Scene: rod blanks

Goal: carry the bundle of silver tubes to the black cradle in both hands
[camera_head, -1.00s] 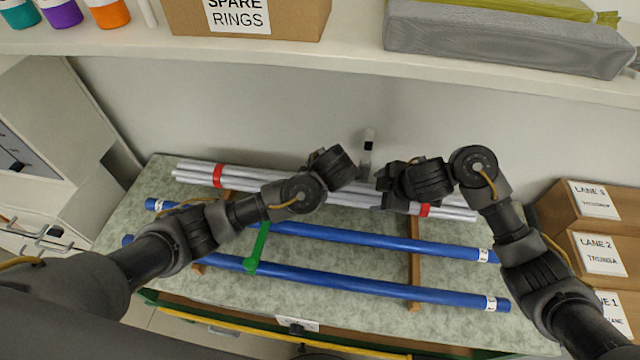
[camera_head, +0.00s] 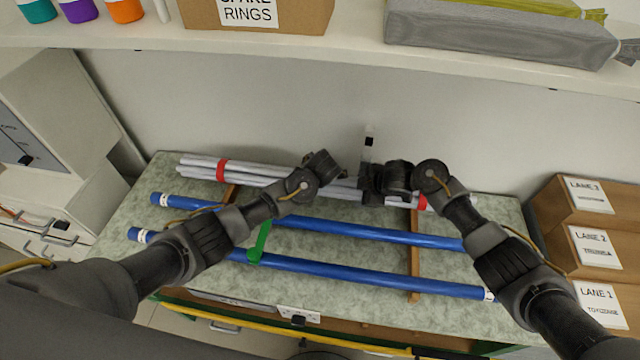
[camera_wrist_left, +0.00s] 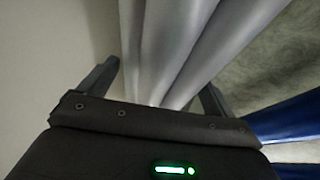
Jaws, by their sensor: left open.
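The bundle of silver tubes (camera_head: 262,180) lies along the back of the bench on wooden supports, with a red band near each end. In the left wrist view the tubes (camera_wrist_left: 165,45) pass between the two apart fingers of my left gripper (camera_wrist_left: 158,88), which is open. In the head view my left gripper (camera_head: 335,172) is over the middle of the bundle, its fingers mostly hidden. My right gripper (camera_head: 371,185) is at the bundle, just right of the left one. Its fingers are too dark to show whether they grip. I cannot make out the black cradle.
Blue tubes (camera_head: 360,232) with a green tie (camera_head: 260,243) lie in front of the bundle. A shelf (camera_head: 350,55) overhangs the back. Cardboard lane boxes (camera_head: 555,200) stand at the right, a pale cabinet (camera_head: 60,110) at the left.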

